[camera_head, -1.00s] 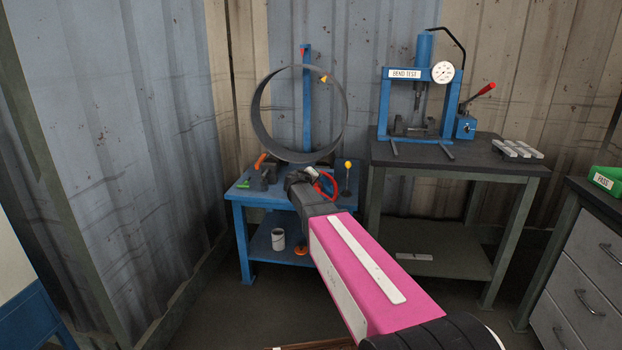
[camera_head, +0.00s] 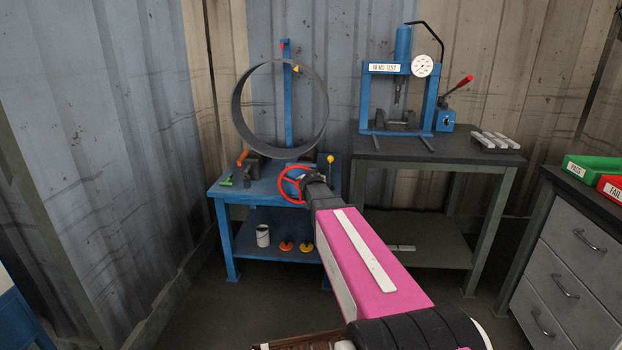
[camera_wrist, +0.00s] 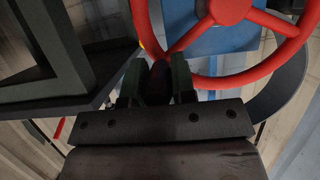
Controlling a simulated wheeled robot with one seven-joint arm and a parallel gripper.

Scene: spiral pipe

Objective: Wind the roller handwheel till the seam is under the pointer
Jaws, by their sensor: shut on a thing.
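The red handwheel (camera_head: 280,186) is on the front of the blue roller stand. My gripper (camera_head: 307,181) is at the right side of its rim. In the wrist view the fingers (camera_wrist: 158,82) are shut with a dark piece between them, right beside the red rim (camera_wrist: 248,78); I take it as the wheel's handle. The grey pipe ring (camera_head: 238,120) stands upright on the stand. A blue post (camera_head: 288,115) with a red tip (camera_head: 284,44) rises behind it. A yellow mark (camera_head: 296,68) shows on the upper ring, a little right of the post. I cannot make out the seam line.
A yellow-knobbed lever (camera_head: 330,160) stands right of the wheel. The bend-test press (camera_head: 400,68) stands on a dark bench (camera_head: 455,152) to the right. A white can (camera_head: 263,236) sits on the stand's lower shelf. Green and red bins (camera_head: 590,170) are at far right.

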